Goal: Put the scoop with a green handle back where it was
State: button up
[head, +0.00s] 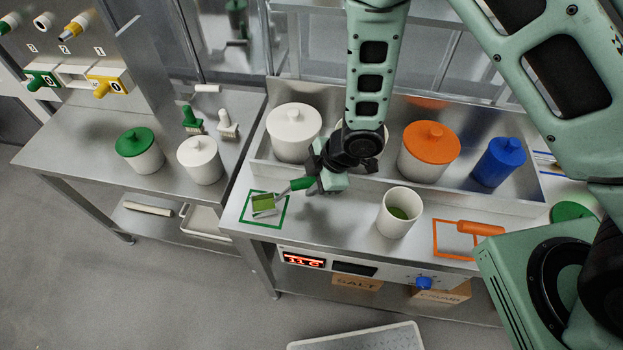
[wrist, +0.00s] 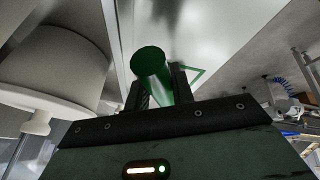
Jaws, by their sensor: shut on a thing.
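The scoop with a green handle (head: 264,203) has its metal bowl over the green square outline (head: 284,224) on the counter, with something green showing in the bowl. My gripper (head: 310,184) is shut on its handle, just right of and above the outline. In the wrist view the green handle (wrist: 152,66) stands between my two fingers (wrist: 160,88), and a corner of the green outline (wrist: 196,76) shows behind. The scoop's bowl is hidden there. Whether the bowl touches the counter I cannot tell.
A white cup (head: 398,214) with green contents stands right of my gripper. An orange outline (head: 436,240) with an orange-handled tool (head: 480,228) lies farther right. White (head: 294,134), orange-lidded (head: 428,152) and blue (head: 498,163) containers stand in the trough behind.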

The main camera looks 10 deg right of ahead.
jog(key=shift+f, duration=0.2)
jog(key=shift+f, duration=0.15)
jog(key=o, duration=1)
jog(key=shift+r, duration=0.2)
